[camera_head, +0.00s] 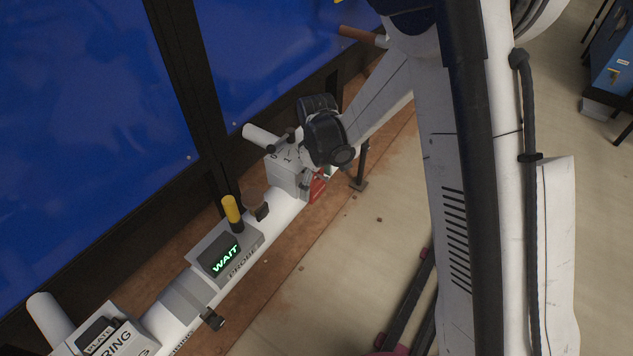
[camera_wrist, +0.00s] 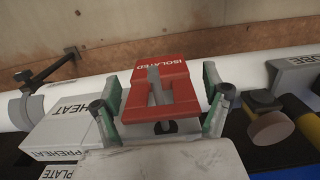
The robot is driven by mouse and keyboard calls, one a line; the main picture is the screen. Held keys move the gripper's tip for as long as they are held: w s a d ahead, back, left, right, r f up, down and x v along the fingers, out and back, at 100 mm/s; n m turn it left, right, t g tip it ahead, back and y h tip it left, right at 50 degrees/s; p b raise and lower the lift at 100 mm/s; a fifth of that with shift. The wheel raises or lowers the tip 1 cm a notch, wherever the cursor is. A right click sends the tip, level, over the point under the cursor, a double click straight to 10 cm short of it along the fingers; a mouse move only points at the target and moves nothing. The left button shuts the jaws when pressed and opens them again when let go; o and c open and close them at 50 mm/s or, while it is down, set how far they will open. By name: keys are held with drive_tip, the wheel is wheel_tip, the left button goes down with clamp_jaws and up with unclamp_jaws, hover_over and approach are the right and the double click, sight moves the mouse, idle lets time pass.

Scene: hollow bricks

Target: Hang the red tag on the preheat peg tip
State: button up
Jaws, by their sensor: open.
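The red tag (camera_wrist: 160,72), lettered ISOLATED and slotted in the middle, lies between the green-padded fingers of my gripper (camera_wrist: 162,98) in the wrist view. My gripper is open, with one finger on each side of the tag. A small dark tip (camera_wrist: 165,127) shows at the tag's near edge; whether the tag hangs on it I cannot tell. A grey block marked PREHEAT (camera_wrist: 72,135) is left of my gripper. In the head view the red tag (camera_head: 318,188) is partly hidden under my gripper (camera_head: 314,182), beside the grey block (camera_head: 285,170) on the white pipe.
A PROBE box (camera_head: 225,255) with a lit WAIT display and a yellow-capped post (camera_head: 232,212) stands further along the pipe. A dark clamp (camera_wrist: 45,75) holds the pipe at left in the wrist view. Blue panels (camera_head: 80,120) stand behind. The floor in front is mostly clear.

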wheel_tip(320, 180, up, 12)
drive_tip(key=shift+d+r, duration=0.1)
drive_tip(key=shift+r, duration=0.05)
drive_tip(key=s+d+r+m+t+p, duration=0.3)
drive_tip(key=s+d+r+m+p, duration=0.2)
drive_tip(key=s+d+r, duration=0.4)
drive_tip(key=s+d+r+m+t+p, duration=0.4)
drive_tip(key=s+d+r, duration=0.5)
drive_tip(key=s+r, duration=0.5)
drive_tip(key=shift+s+r+m+p, duration=0.25)
drive_tip(key=shift+r+m+p, duration=0.65)
drive_tip(key=shift+r+p, duration=0.15)
idle(2.3)
